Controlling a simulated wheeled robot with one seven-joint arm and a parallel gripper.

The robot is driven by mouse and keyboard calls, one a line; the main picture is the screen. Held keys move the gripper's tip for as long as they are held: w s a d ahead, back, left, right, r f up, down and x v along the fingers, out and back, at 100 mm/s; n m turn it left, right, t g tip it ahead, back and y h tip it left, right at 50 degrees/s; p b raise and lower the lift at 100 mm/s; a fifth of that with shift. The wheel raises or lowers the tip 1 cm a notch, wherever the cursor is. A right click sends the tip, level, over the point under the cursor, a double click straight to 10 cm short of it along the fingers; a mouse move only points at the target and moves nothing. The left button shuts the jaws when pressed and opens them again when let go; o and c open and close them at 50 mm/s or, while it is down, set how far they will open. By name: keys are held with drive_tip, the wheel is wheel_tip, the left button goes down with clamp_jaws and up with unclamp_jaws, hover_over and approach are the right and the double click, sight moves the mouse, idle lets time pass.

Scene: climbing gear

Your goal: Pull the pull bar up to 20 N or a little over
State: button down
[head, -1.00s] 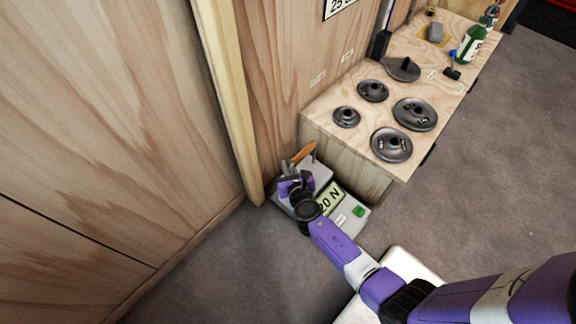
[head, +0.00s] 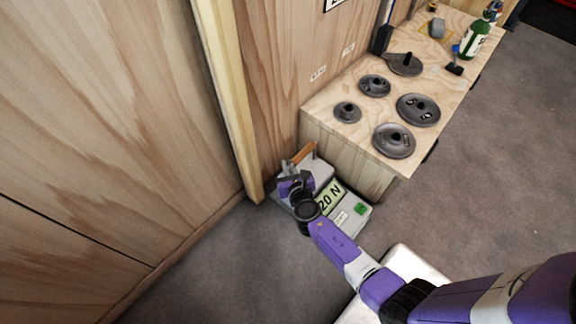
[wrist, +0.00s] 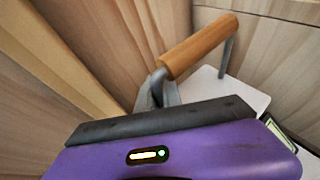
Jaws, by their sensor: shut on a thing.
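The pull bar (head: 304,152) is a wooden rod on grey uprights, standing on a grey force gauge box (head: 350,215) on the floor by the wooden wall. The gauge's pale green display (head: 329,197) reads 20 N. My gripper (head: 291,167) is shut on the bar's near end. In the wrist view the pull bar (wrist: 200,45) runs up to the right, and my gripper (wrist: 160,88) meets its lower left end. The fingers are partly hidden by the gripper's own body.
A low wooden bench (head: 345,160) beside the gauge holds several dark weight plates, a green bottle (head: 474,42) and small items. A pale wooden post (head: 232,100) stands close to the left. Grey floor is open at the right.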

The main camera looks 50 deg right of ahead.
drive_tip(key=shift+f+b, duration=0.75)
drive_tip(key=shift+f, duration=0.1)
drive_tip(key=c, duration=1.4)
unclamp_jaws()
drive_tip(key=shift+r, duration=0.1)
drive_tip(key=shift+c, duration=0.2)
drive_tip(key=p+v, duration=0.3)
drive_tip(key=v, duration=0.4)
drive_tip(key=shift+s+a+r, duration=0.15)
drive_tip(key=shift+s+r, duration=0.05)
drive_tip(key=shift+s, duration=0.1)
